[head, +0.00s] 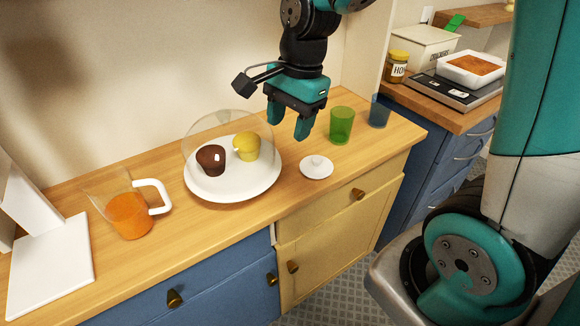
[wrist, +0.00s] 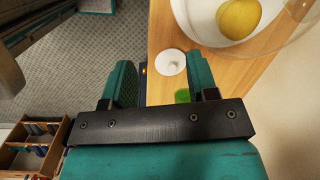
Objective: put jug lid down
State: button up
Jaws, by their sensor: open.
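The white jug lid (head: 316,167) is a round disc with a small knob on top. It lies flat, knob up, on the wooden counter, between the domed plate and the green glass. The lid also shows in the wrist view (wrist: 171,62), beyond my fingers. My gripper (head: 289,127) is open and empty, above the counter and up from the lid, apart from it. Its fingers also show in the wrist view (wrist: 164,80). The glass jug (head: 127,211) with orange content and a white handle stands on the left of the counter, its top uncovered.
A white plate (head: 232,194) under a clear dome holds a brown and a yellow cupcake. A green glass (head: 341,125) and a blue glass (head: 380,111) stand right of my gripper. The counter's front edge lies close below the lid. Counter between jug and plate is clear.

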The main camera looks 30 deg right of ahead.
jog(key=s+a+r+n+y, duration=0.1)
jog(key=s+a+r+n, duration=0.1)
jog(key=s+a+n, duration=0.3)
jog(key=s+a+r+n+y, duration=0.1)
jog(key=s+a+n, duration=0.4)
jog(key=s+n, duration=0.5)
jog(key=r+n, duration=0.1)
jog(key=n, duration=0.5)
jog(key=shift+s+r+n+g, duration=0.3)
jog(key=shift+s+r, duration=0.05)
jog(key=shift+s, duration=0.05)
